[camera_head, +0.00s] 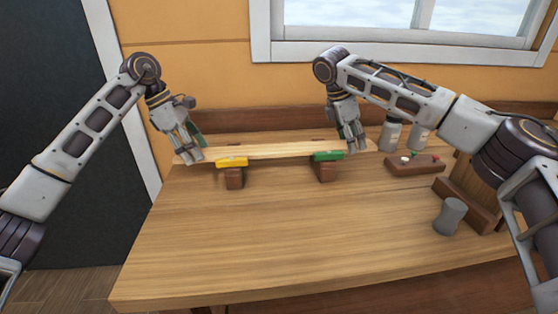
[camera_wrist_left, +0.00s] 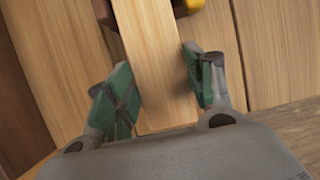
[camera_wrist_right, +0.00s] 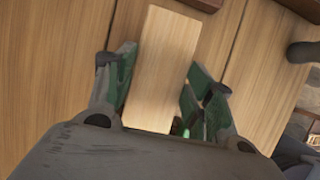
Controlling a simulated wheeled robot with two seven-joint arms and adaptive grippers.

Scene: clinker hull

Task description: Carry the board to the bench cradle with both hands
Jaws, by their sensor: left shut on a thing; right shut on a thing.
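The board (camera_head: 280,151), a long pale plank, lies level across the back of the bench, over the bench cradle. The cradle shows as two brown supports, left (camera_head: 235,179) and right (camera_head: 327,173), with a yellow piece (camera_head: 232,162) and a green piece (camera_head: 328,156) at their tops. I cannot tell whether the board touches the supports. My left gripper (camera_head: 194,151) is shut on the board's left end; its green-padded fingers flank the board (camera_wrist_left: 150,60) in the left wrist view. My right gripper (camera_head: 355,143) is shut on the right end, also seen in the right wrist view (camera_wrist_right: 163,88).
Two bottles (camera_head: 390,135) (camera_head: 419,137) stand behind a small brown block holding small coloured pieces (camera_head: 413,166), right of the board. A grey cylinder (camera_head: 449,216) stands beside a wooden stand (camera_head: 470,205). The front of the bench (camera_head: 290,240) is clear.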

